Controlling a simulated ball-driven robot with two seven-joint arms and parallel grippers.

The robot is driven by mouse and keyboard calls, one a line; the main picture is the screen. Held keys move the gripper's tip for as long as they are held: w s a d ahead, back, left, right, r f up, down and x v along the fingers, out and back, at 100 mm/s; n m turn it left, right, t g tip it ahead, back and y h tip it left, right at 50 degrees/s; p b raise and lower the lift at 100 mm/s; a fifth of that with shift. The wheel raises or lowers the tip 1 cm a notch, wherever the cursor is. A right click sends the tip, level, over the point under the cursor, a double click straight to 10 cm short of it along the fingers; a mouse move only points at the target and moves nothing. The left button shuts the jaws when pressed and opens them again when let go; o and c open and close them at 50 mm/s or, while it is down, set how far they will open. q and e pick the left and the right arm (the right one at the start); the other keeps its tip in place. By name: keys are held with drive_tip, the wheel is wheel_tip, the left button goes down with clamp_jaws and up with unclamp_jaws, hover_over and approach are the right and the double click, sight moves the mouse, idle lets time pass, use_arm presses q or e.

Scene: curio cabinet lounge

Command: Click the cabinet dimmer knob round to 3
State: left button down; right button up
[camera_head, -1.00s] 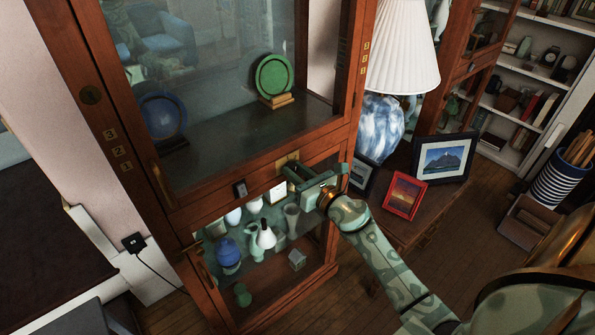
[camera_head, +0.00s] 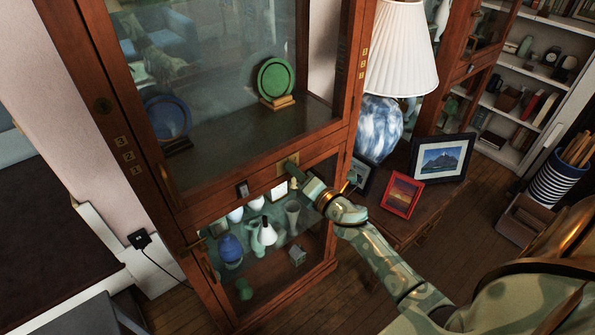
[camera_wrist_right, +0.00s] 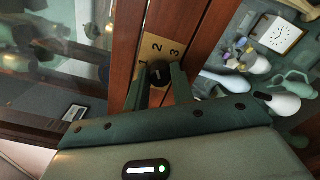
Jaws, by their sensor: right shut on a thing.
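The dimmer knob (camera_wrist_right: 160,72) is small, dark and round, with a pale mark on its face. It sits on a brass plate (camera_wrist_right: 153,47) marked 1, 2 and 3 on the wooden rail of the cabinet. Which number the mark points at I cannot tell. My right gripper (camera_wrist_right: 160,84) has one finger on each side of the knob and is shut on it. In the head view the brass plate (camera_head: 287,162) shows just beyond my right gripper (camera_head: 294,172), which hides the knob. My left gripper is not in view.
The wooden cabinet (camera_head: 165,197) has glass above and below the rail, with vases and a small clock (camera_head: 278,191) in its lower part. A lamp (camera_head: 400,50) and framed pictures (camera_head: 402,198) stand on a side table close to my right arm.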

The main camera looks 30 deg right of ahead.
drive_tip(key=m+p, duration=0.3)
drive_tip(key=m, duration=0.6)
drive_tip(key=shift+m+p, duration=0.8)
drive_tip(key=shift+m, duration=0.8)
drive_tip(key=shift+f, duration=0.1)
drive_tip(key=o, duration=1)
drive_tip(key=shift+d, duration=0.1)
drive_tip(key=shift+s, duration=0.15)
